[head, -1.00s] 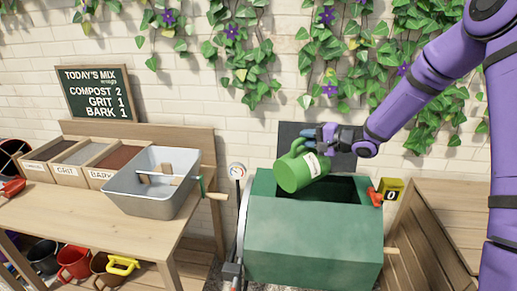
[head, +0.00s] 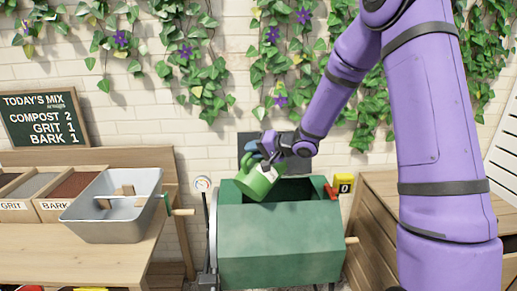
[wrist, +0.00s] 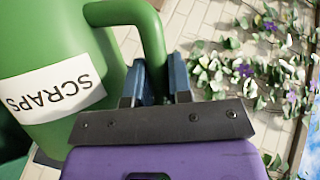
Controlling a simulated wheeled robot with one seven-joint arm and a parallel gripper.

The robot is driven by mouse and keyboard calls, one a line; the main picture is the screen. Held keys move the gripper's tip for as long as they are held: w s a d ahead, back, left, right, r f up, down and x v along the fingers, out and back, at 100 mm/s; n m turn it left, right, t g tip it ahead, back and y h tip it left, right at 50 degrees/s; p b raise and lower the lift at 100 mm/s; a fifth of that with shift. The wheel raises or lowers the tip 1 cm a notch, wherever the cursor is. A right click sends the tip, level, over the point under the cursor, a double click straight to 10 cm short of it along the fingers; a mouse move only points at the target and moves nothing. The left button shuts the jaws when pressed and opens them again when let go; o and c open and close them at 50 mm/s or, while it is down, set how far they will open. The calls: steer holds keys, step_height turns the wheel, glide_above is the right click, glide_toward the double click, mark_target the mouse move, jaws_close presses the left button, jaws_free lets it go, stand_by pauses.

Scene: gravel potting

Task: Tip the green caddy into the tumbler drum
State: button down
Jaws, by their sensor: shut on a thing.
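The green caddy (head: 257,184) is held tilted over the open top of the green tumbler drum (head: 280,245), at the left part of the opening. My gripper (head: 264,150) is shut on the caddy's handle. In the wrist view, the blue fingers of my gripper (wrist: 162,80) close around the green handle (wrist: 152,38). The caddy's body (wrist: 35,35) fills the left there, with a white SCRAPS label upside down. The caddy's contents are hidden, and I see nothing falling from it. The drum's inside is dark.
A bench (head: 115,262) on the left carries a grey tub (head: 105,225) and labelled bins. A dial (head: 203,184) stands left of the drum. A yellow counter reading 0 (head: 343,184) is behind its right end. Wooden crates (head: 378,215) stand at right. Ivy hangs on the wall behind.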

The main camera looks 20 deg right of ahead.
mark_target(243, 161)
steer(key=a, duration=0.1)
steer(key=s+a+n+h, duration=0.1)
steer(key=s+a+n, duration=0.1)
steer(key=a, duration=0.1)
steer(key=shift+r, duration=0.15)
steer(key=shift+s+a+f+t+h, duration=0.2)
steer(key=shift+a+f+t+h, duration=0.1)
steer(key=shift+h, duration=0.1)
steer(key=s+a+f+n+t+h, duration=0.1)
steer(key=a+f+n+t+h, duration=0.1)
steer(key=f+n, duration=0.4)
steer(key=shift+s+a+f+h, duration=0.4)
steer(key=shift+a+f+h, duration=0.4)
steer(key=shift+f, duration=0.6)
steer(key=shift+d, duration=0.1)
